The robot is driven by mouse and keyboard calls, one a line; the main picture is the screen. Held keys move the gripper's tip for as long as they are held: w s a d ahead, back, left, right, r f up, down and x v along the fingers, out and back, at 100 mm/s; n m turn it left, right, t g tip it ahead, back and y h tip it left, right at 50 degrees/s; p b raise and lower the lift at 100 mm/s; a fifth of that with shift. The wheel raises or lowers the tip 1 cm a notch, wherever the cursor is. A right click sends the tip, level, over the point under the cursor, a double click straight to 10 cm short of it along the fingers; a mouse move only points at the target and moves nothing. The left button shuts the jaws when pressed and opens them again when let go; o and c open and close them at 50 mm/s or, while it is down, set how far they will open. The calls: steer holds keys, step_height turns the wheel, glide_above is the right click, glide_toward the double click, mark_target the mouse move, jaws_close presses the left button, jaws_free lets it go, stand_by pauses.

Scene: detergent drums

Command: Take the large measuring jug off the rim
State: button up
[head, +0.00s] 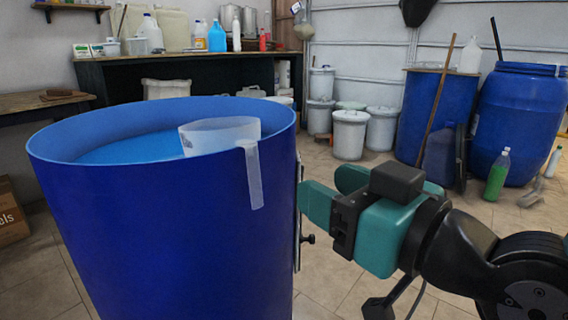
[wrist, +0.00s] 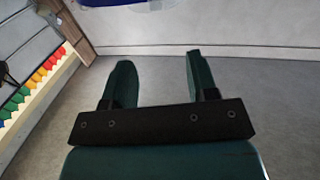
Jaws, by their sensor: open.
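A large translucent white measuring jug (head: 215,136) hangs on the rim of a big open blue drum (head: 160,235) in the head view. Its body is inside the drum, its lower part hidden or close to the blue liquid (head: 130,148). Its long flat handle (head: 254,178) hangs down outside the near right side of the drum. My gripper (head: 333,192) is open and empty, to the right of the drum and handle, apart from the handle.
Two closed blue drums (head: 436,105) stand at the back right, with a wooden pole leaning there and a green bottle (head: 497,175) on the floor. White buckets (head: 350,130) stand by the back wall. A dark bench (head: 180,72) with bottles lines the back.

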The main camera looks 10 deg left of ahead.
mark_target(252, 146)
steer(key=p+x, duration=0.7)
steer(key=p, duration=0.1)
steer(key=p+x, duration=0.8)
steer(key=shift+w+r, duration=0.2)
steer(key=shift+w, duration=0.2)
steer(key=shift+w+a+f+p, duration=0.2)
steer(key=shift+w+a+p, duration=0.1)
steer(key=shift+w+a, duration=0.15)
jaws_close()
